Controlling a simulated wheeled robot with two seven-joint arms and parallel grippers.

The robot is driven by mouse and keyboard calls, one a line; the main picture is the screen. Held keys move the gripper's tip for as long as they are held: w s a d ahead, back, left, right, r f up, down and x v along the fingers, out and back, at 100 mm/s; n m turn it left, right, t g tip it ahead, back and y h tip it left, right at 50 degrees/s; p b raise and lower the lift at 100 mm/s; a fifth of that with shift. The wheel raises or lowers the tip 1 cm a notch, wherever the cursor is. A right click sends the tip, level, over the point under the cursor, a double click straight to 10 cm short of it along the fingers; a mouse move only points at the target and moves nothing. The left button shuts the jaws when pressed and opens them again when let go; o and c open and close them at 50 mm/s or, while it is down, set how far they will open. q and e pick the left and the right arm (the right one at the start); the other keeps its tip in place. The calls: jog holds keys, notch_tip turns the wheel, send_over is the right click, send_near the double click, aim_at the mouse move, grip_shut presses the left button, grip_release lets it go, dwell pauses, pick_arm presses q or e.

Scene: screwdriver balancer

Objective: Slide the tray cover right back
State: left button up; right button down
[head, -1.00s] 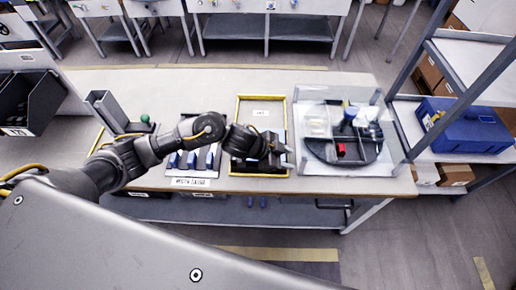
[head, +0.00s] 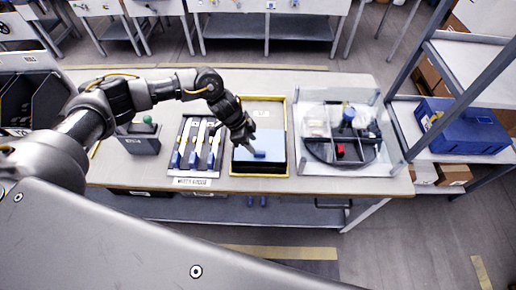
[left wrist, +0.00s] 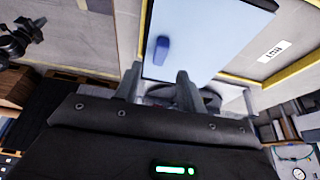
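The light blue tray cover (head: 270,140) lies over the back part of a black tray (head: 258,169), whose dark front strip shows uncovered. A blue handle (head: 260,155) stands on the cover near its front edge. My left gripper (head: 250,141) is over the cover, just behind and left of the handle. In the left wrist view the cover (left wrist: 200,35) and its handle (left wrist: 162,50) lie beyond my fingertips (left wrist: 157,78), which are apart with nothing between them. Whether a finger touches the cover cannot be told. My right gripper is not seen.
A yellow-edged frame (head: 285,115) surrounds the tray. Left of it is a rack with several blue-handled screwdrivers (head: 198,145); right of it is a clear box over a round dark tray (head: 342,150). A green-topped grey block (head: 142,140) stands farther left.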

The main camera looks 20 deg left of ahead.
aim_at(259, 152)
pick_arm(q)
jog(key=shift+p+x, duration=0.55)
jog(key=shift+x, duration=2.5)
jog(key=shift+r, duration=0.1)
grip_shut()
